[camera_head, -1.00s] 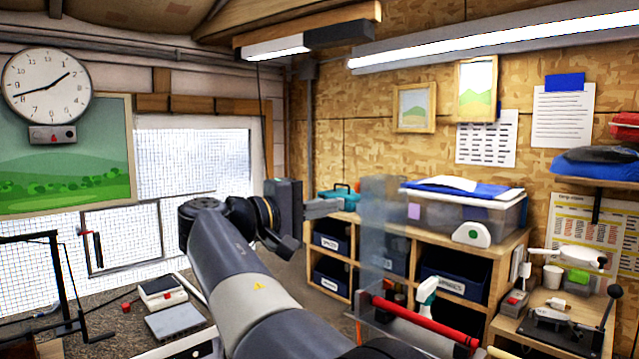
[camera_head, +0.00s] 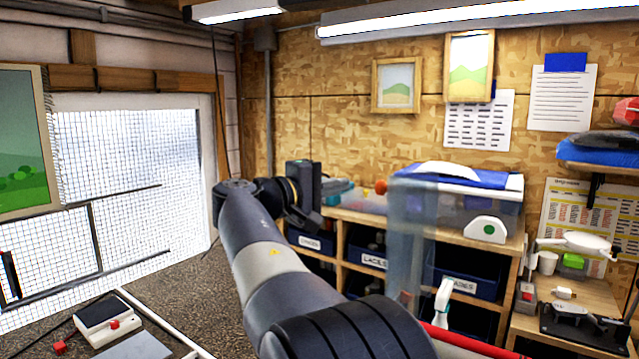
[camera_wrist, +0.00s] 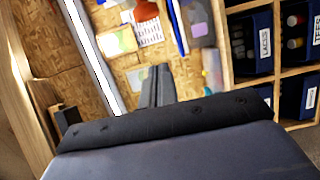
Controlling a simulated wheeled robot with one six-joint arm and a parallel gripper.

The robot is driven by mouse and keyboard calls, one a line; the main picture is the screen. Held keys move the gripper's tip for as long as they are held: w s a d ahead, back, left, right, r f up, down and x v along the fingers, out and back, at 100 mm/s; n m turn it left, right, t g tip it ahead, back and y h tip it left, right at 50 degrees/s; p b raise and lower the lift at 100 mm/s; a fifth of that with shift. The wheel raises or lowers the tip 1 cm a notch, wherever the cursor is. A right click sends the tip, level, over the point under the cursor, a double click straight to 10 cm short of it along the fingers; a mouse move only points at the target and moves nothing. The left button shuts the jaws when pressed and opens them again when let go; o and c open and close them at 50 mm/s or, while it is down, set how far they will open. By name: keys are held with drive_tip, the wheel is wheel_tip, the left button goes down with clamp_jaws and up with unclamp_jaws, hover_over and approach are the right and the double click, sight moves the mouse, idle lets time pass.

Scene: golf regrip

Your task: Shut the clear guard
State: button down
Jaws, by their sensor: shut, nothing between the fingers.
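The clear guard (camera_head: 408,235) is a tall, see-through bluish panel in the head view. It stands upright in front of the shelf unit, right of my gripper. I cannot make out the guard in the wrist view.
A shelf unit (camera_head: 338,228) with labelled blue bins stands behind the guard. A lidded clear box (camera_head: 465,205) sits on top. A red bar (camera_head: 470,342) runs low at the front. A side table (camera_head: 590,300) stands at right.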

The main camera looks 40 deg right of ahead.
drive_tip(key=s+d, duration=0.1)
drive_tip(key=s, duration=0.1)
drive_tip(key=s+d+p, duration=0.1)
drive_tip(key=d, duration=0.1)
drive_tip(key=shift+s, duration=0.4)
